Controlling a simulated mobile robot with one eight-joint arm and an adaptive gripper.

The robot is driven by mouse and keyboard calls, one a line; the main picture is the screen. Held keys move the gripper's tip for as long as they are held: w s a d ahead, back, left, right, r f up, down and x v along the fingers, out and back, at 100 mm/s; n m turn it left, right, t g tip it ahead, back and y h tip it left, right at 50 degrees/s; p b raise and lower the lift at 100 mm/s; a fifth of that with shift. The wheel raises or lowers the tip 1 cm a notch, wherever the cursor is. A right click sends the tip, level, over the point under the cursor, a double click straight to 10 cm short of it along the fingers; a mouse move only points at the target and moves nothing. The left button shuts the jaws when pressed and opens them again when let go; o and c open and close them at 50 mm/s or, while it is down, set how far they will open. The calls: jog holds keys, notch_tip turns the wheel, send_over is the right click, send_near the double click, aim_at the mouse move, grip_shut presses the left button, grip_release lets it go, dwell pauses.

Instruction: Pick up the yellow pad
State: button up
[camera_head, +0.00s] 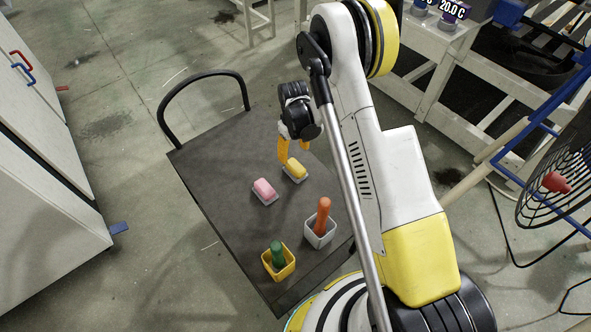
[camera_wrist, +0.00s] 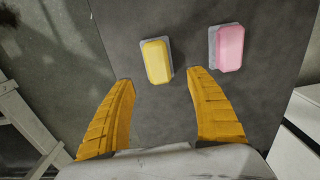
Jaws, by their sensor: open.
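The yellow pad (camera_head: 296,169) lies on the dark table in the head view, with a pale grey layer under it. It also shows in the wrist view (camera_wrist: 157,61), just beyond my open fingers and roughly in line with the gap between them. My gripper (camera_head: 293,155), with orange-yellow fingers, is above and close to the yellow pad. In the wrist view my gripper (camera_wrist: 160,85) is open, with nothing between its fingers. I cannot tell from the head view whether a finger touches the pad.
A pink pad (camera_head: 264,189) lies beside the yellow one, to the left in the head view. A grey cup (camera_head: 319,238) with an orange object and a yellow cup (camera_head: 279,270) with a green object stand nearer on the table (camera_head: 222,185). A black handle (camera_head: 190,80) rises at the far edge.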

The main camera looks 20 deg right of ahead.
aim_at(296, 166)
notch_tip(296, 166, down, 5)
jog(key=shift+r+b, duration=0.2)
jog(key=shift+b, duration=0.6)
jog(key=f+b, duration=0.2)
jog(key=f, duration=0.1)
jog(key=f+b, duration=0.1)
jog(key=f, duration=0.1)
jog(key=shift+s+d+f, duration=0.15)
jog(key=shift+d+f, duration=0.05)
jog(key=shift+d, duration=0.05)
jog(key=shift+r, duration=0.1)
jog(key=c, duration=1.4)
